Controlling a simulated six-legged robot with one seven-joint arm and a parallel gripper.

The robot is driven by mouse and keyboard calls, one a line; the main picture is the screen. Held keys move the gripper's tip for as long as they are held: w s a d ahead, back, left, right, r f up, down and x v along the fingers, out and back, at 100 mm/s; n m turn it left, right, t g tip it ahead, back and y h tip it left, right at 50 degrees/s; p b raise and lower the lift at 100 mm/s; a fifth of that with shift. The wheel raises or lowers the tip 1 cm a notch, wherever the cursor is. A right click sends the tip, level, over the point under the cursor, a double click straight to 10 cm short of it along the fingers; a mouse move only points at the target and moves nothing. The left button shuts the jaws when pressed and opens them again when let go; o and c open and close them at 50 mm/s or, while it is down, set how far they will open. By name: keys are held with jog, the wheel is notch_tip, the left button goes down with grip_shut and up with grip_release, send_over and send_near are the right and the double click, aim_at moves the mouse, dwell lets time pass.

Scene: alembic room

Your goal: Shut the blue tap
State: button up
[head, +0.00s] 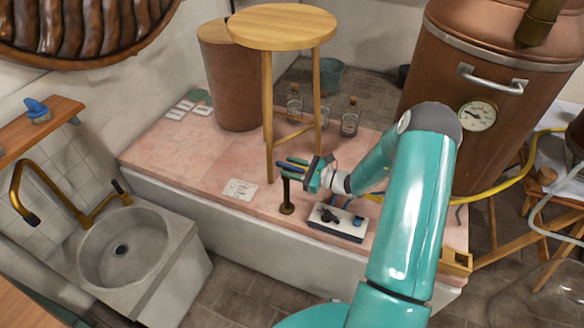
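My gripper (296,168) is above the pink tiled bench, beside the front leg of the wooden stool. Its fingers point left and are too small to tell whether they are apart. A dark upright post (287,197) stands on the bench just below the fingers; its top is partly hidden by them, and I cannot tell whether they touch. A pale box (322,228) with dark fittings sits on the bench to the right of the post. A small blue part (358,220) shows at its right end. I cannot tell for sure which fitting is the blue tap.
The round wooden stool (282,27) stands on the pink bench (190,150). Several glass bottles (350,120) stand behind it. A large copper vessel (480,85) with a gauge is at the right. A stone basin (122,250) with a brass spout is at the left.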

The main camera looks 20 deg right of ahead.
jog(key=v, duration=1.2)
